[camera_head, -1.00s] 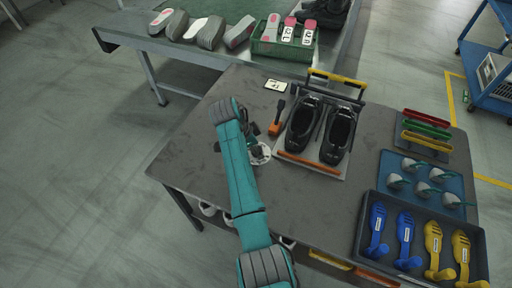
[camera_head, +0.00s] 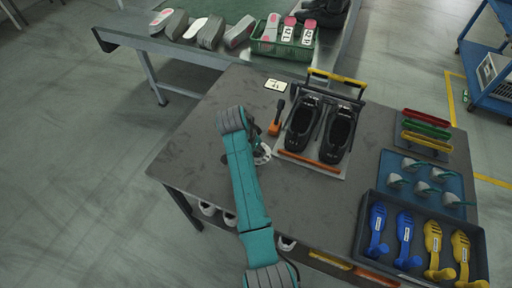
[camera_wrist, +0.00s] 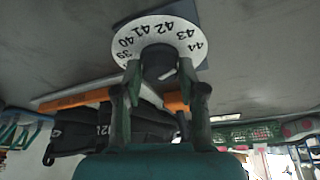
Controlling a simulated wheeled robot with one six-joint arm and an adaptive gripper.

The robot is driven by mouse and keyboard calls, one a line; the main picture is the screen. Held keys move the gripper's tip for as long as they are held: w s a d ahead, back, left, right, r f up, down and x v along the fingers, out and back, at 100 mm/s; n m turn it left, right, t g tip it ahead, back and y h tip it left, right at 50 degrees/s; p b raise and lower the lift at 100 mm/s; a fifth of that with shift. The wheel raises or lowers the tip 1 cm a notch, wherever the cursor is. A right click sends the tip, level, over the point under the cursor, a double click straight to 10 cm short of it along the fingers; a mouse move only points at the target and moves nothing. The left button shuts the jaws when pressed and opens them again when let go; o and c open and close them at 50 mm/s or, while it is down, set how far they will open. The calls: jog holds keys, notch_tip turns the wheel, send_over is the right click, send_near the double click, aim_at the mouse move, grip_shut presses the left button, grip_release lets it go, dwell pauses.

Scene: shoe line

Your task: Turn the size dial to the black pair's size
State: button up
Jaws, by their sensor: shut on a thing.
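The size dial (camera_wrist: 128,40) is a white ring on a dark plate, printed with sizes 39 to 44 in the wrist view. Its dark knob (camera_wrist: 158,60) has a short pale mark on the side toward my gripper. My gripper (camera_wrist: 160,68) is shut on the knob, one finger on each side. In the head view the dial (camera_head: 262,156) is mostly hidden by my arm. The black pair (camera_head: 303,119) stands upright side by side in a holder right of the dial. A dark shoe with a size label shows upside down in the wrist view (camera_wrist: 75,135); the label is not clearly readable.
A dark tray (camera_head: 366,250) of blue and yellow shoe forms is at the right front. The table's left is clear.

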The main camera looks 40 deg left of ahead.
jog(key=n+y, duration=0.1)
jog(key=n, duration=0.2)
jog(key=shift+d+n, duration=0.15)
jog(key=shift+n, duration=0.15)
jog(key=shift+n+g+y, duration=0.3)
jog(key=shift+n+y, duration=0.5)
jog(key=shift+n, duration=0.9)
jog(key=o, duration=1.1)
jog(key=shift+o, duration=0.2)
jog(key=shift+r, duration=0.1)
jog(key=v, duration=1.1)
jog(key=shift+d+r, duration=0.15)
jog(key=shift+r, duration=0.2)
jog(key=shift+s, duration=0.15)
